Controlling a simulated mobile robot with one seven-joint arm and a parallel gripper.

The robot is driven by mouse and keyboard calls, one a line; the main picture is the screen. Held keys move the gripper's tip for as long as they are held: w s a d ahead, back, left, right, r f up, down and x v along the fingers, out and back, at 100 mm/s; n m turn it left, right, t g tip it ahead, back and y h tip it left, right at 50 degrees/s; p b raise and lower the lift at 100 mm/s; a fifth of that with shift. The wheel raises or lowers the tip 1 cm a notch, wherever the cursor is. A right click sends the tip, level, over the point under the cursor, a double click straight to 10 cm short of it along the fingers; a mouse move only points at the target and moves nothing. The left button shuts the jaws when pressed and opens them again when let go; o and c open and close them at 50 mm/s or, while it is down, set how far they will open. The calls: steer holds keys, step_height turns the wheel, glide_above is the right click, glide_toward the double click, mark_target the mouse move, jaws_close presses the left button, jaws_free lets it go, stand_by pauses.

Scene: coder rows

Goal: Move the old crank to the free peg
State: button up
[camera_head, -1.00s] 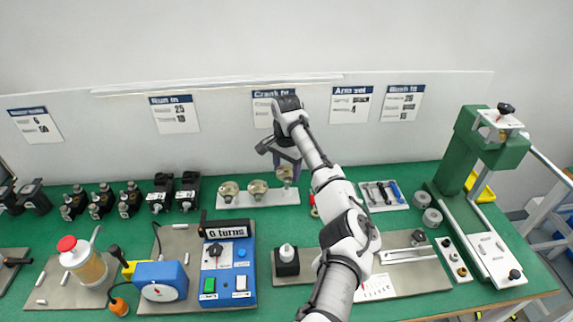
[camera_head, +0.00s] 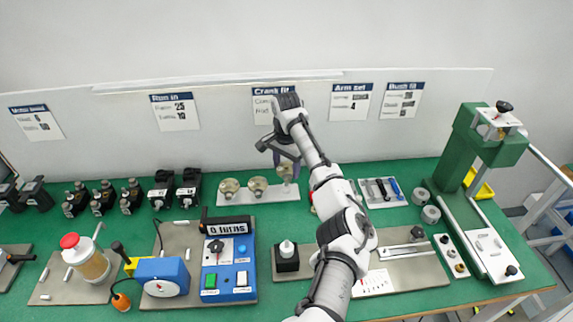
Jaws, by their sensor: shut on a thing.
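My gripper (camera_head: 284,163) is at the back middle of the bench, pointing down over the right end of a white peg rack (camera_head: 242,198). It is shut on a small tan crank (camera_head: 287,174), partly hidden by the fingers. I cannot tell whether this crank is on a peg or just above it. Two similar tan cranks with round discs stand on the rack to the left: one at the left end (camera_head: 229,187) and one in the middle (camera_head: 258,186).
A blue box with a "turns" display (camera_head: 228,262) stands in front of the rack. A black block with a white knob (camera_head: 287,257) is to its right. A tool tray (camera_head: 382,192) lies right of my arm. A green press (camera_head: 470,150) stands far right.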

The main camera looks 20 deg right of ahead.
steer(key=shift+f, duration=0.1)
stand_by(0.3)
steer(key=shift+f, duration=0.9)
steer(key=shift+f+b, duration=0.45)
steer(key=shift+f, duration=0.9)
steer(key=shift+f+p, duration=0.35)
steer(key=shift+p, duration=0.05)
steer(key=o, duration=1.1)
step_height(320, 180, up, 14)
steer(key=shift+f+b, duration=0.1)
steer(key=shift+b, duration=0.5)
